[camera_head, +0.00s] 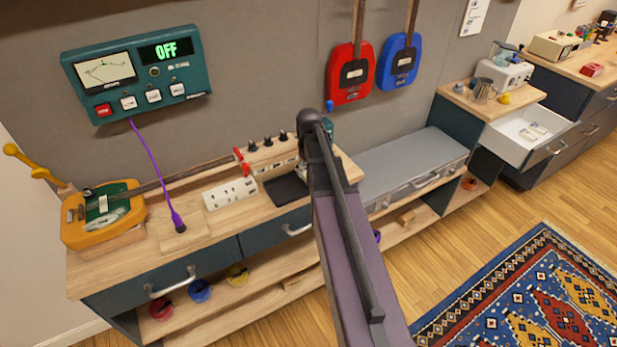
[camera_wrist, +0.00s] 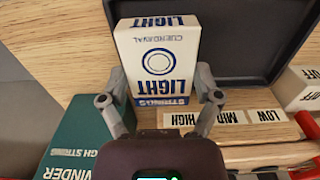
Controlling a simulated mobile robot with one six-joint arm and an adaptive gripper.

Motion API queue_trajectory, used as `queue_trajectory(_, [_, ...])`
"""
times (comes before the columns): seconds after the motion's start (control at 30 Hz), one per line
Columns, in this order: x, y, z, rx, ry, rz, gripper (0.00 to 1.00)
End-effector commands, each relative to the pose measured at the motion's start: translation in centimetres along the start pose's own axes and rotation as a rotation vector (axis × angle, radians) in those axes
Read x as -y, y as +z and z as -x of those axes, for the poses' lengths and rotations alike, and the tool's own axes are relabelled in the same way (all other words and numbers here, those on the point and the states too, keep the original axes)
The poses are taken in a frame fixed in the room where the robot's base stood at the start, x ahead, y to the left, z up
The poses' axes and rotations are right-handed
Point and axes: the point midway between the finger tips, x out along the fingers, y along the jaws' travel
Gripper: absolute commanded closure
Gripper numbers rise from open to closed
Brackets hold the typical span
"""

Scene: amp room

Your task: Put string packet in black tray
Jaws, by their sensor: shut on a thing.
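The string packet (camera_wrist: 157,60), white and blue with "LIGHT STRINGS" lettering, is between the two fingers of my gripper (camera_wrist: 160,95) in the wrist view. My gripper is shut on its lower end. The black tray (camera_wrist: 250,40) lies behind the packet, which overlaps its left part in that view. I cannot tell whether the packet touches the tray. In the head view the black tray (camera_head: 287,190) shows on the wooden bench, left of my arm. My arm hides the gripper and packet there.
A green winder box (camera_wrist: 85,135) stands left of my gripper. White labels HIGH, MID and LOW (camera_wrist: 267,116) lie to the right, by a white OFF block (camera_wrist: 300,88). In the head view, an orange guitar (camera_head: 105,213) and a white switch panel (camera_head: 230,193) occupy the bench left of the tray.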

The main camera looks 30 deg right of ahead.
Motion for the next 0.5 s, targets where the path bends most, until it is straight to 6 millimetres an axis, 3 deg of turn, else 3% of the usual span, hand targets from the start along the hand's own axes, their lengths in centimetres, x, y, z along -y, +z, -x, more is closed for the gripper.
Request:
queue_trajectory(0.03, [0.0, 0.0, -0.9, 0.0, 0.0, 0.0, 0.67])
queue_trajectory(0.2, [0.0, 0.0, -1.9, 0.0, 0.0, 0.0, 0.67])
queue_trajectory(0.5, [0.1, 0.0, -2.0, 0.0, 0.0, 0.001, 0.67])
